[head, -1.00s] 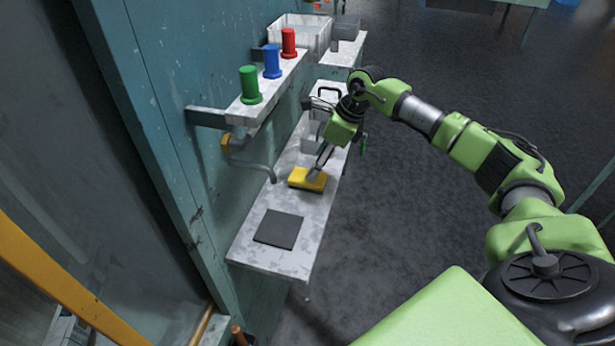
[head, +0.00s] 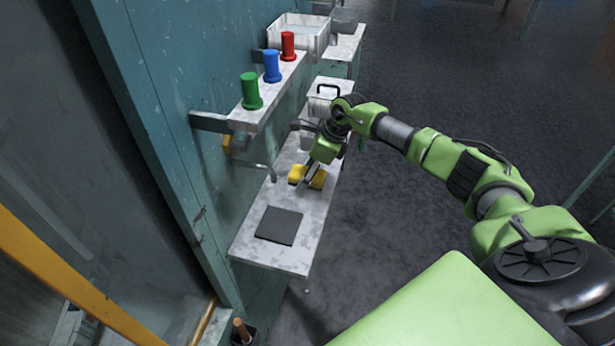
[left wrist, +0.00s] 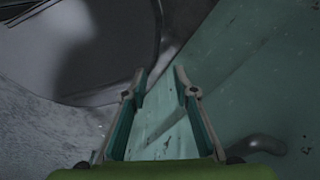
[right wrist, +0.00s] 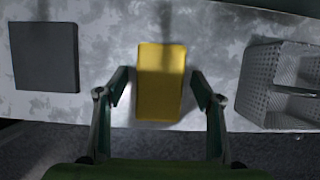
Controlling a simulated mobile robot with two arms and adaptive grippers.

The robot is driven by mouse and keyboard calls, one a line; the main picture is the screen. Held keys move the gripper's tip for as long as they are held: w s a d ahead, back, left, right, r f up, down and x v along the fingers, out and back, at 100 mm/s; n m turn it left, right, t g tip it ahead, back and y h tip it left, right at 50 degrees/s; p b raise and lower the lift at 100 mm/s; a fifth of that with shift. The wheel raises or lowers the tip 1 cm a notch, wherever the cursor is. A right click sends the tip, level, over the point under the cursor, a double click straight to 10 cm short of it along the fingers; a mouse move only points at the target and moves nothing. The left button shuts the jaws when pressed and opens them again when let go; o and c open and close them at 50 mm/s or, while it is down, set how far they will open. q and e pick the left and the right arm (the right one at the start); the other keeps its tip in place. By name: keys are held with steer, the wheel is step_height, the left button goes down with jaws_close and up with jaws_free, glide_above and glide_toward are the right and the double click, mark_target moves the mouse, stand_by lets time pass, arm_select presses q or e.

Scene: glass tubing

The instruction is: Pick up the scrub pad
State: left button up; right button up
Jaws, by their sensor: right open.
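The scrub pad is a yellow block (head: 317,178) lying on the grey speckled bench (head: 263,258), and it also shows in the right wrist view (right wrist: 160,80). My right gripper (head: 305,182) is over the pad in the head view. In the right wrist view my right gripper (right wrist: 158,85) is open, with one finger on each side of the pad's near part. I cannot tell whether the fingers touch it. My left gripper (left wrist: 160,75) is open and empty in the left wrist view, facing a teal surface; it is not in the head view.
A dark square mat (head: 279,225) lies on the bench nearer me. A perforated grey basket (right wrist: 262,85) stands right of the pad in the right wrist view. A shelf above holds green (head: 251,91), blue (head: 272,67) and red (head: 288,46) cylinders. A bent pipe (head: 262,168) juts from the wall.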

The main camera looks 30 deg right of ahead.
steer(key=shift+f+b, duration=0.25)
steer(key=shift+b, duration=0.05)
stand_by(0.5)
steer(key=c, duration=1.2)
